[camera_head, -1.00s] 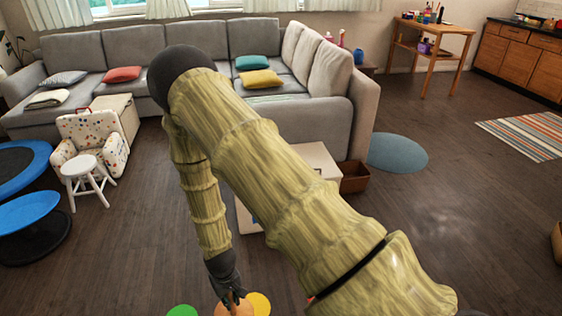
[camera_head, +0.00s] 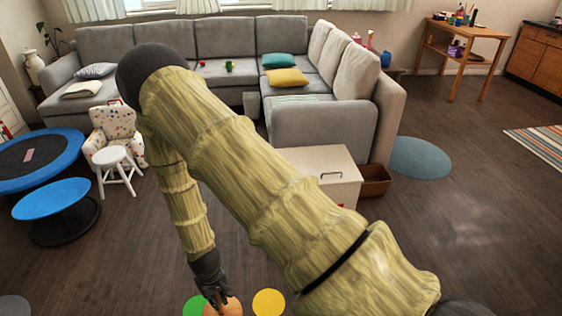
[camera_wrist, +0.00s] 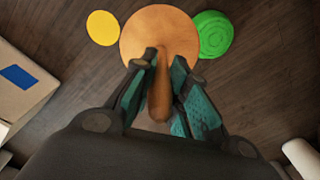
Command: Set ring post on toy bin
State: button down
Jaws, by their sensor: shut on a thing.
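The ring post is a round orange wooden disc (camera_wrist: 146,28) with a brown peg. My gripper (camera_wrist: 165,60) is shut on the peg, and the disc lies beyond the fingertips in the wrist view. In the head view my gripper (camera_head: 217,300) is at the bottom edge with the orange ring post (camera_head: 228,308) partly cut off. A white lidded box with a dark handle, which looks like the toy bin (camera_head: 318,163), stands right of my arm; my arm hides part of it. A box with a blue patch (camera_wrist: 15,95) shows at the left in the wrist view.
Yellow (camera_head: 268,302) and green (camera_head: 194,306) discs appear on the floor near my gripper. A brown open box (camera_head: 375,182) stands beside the white box. A white stool (camera_head: 118,170) and blue trampoline (camera_head: 35,158) are left.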

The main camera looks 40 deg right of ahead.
aim_at(303, 160)
jog(key=u, duration=1.1)
jog(key=k, duration=1.85)
jog(key=u, duration=2.65)
jog(key=k, duration=1.85)
jog(key=u, duration=0.1)
